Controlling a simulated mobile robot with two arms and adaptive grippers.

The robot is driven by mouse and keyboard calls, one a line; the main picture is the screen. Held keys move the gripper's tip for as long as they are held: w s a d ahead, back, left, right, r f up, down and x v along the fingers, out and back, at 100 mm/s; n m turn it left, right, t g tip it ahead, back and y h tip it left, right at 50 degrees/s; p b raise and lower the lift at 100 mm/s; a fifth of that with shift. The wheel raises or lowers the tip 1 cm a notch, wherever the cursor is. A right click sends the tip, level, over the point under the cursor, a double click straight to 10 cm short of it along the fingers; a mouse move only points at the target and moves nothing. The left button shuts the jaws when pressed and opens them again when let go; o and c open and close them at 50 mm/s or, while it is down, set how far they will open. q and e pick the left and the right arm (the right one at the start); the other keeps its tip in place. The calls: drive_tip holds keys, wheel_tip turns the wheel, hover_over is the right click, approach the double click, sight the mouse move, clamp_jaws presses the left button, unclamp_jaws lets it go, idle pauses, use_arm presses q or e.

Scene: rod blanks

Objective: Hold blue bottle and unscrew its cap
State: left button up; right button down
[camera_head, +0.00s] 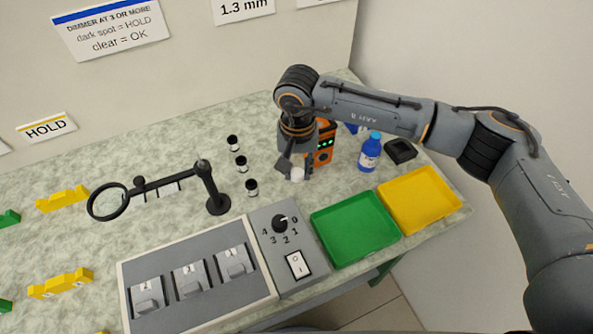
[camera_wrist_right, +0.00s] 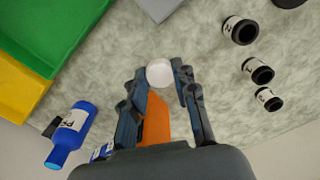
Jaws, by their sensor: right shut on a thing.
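A blue bottle (camera_head: 368,155) with a white label stands upright on the table, right of my right gripper. Its blue cap (camera_head: 375,136) is on top. In the right wrist view the bottle (camera_wrist_right: 72,127) shows at lower left, apart from the fingers. My right gripper (camera_head: 296,170) points down and is shut on a small white round thing (camera_wrist_right: 159,72) between its fingertips. Another blue thing (camera_head: 352,128) shows behind, partly hidden by my arm. My left gripper is not in view.
An orange device (camera_head: 324,142) with green lights stands just behind my right gripper. A green tray (camera_head: 354,228) and a yellow tray (camera_head: 418,199) lie in front of the bottle. A black holder (camera_head: 400,151) is right of it. Small dark vials (camera_head: 241,164) and a magnifier stand (camera_head: 211,188) are to the left.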

sight(296, 169)
drive_tip(key=shift+w+a+f, duration=0.1)
drive_tip(key=shift+w+f, duration=0.45)
drive_tip(key=shift+f, duration=0.25)
wheel_tip(296, 169, down, 2)
drive_tip(key=shift+f+p, duration=0.1)
drive_tip(key=shift+p, duration=0.7)
drive_tip(key=shift+f, duration=0.3)
drive_tip(key=shift+f+b, duration=0.2)
drive_tip(key=shift+b, duration=0.2)
drive_tip(key=c, duration=1)
unclamp_jaws()
drive_tip(key=shift+c, duration=0.2)
drive_tip(key=shift+r, duration=0.1)
